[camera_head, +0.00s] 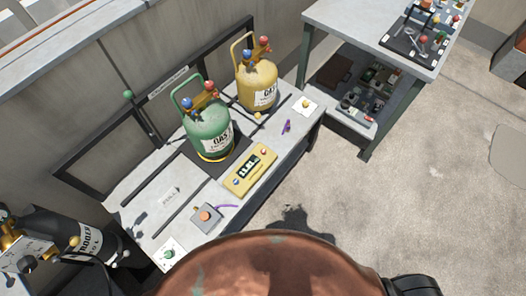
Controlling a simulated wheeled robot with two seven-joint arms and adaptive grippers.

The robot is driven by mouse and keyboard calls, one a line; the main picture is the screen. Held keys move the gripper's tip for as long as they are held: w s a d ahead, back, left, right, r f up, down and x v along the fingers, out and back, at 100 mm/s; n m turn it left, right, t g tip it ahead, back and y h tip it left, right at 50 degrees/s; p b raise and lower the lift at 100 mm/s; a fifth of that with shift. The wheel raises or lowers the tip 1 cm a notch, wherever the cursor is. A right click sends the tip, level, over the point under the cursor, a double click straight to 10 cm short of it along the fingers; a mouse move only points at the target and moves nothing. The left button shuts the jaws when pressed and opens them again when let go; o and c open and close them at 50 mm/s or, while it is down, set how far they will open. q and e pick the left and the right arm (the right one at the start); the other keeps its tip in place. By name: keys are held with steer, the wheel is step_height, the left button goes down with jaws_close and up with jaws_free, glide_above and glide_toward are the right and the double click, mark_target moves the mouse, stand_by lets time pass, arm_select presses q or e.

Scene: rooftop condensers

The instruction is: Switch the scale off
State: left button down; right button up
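A yellow console with a dark display (250,168) lies on the front part of the grey bench; it looks like the scale's control unit. Light marks show on the display, too small to read. It has a blue knob or button at its left end and a small red one at its right. Behind it a green gas cylinder (209,134) stands upright on a dark flat pad (186,152), which may be the scale's platform. A small grey box with an orange button (205,214) sits to the left of the console, with a purple cable beside it. Neither gripper is in view.
A yellow gas cylinder (257,86) stands on the bench's right part. A black nitrogen cylinder (75,236) with brass fittings is at lower left. Another table (345,22) holds tools, with a loaded lower shelf. Open concrete floor (400,185) lies to the right.

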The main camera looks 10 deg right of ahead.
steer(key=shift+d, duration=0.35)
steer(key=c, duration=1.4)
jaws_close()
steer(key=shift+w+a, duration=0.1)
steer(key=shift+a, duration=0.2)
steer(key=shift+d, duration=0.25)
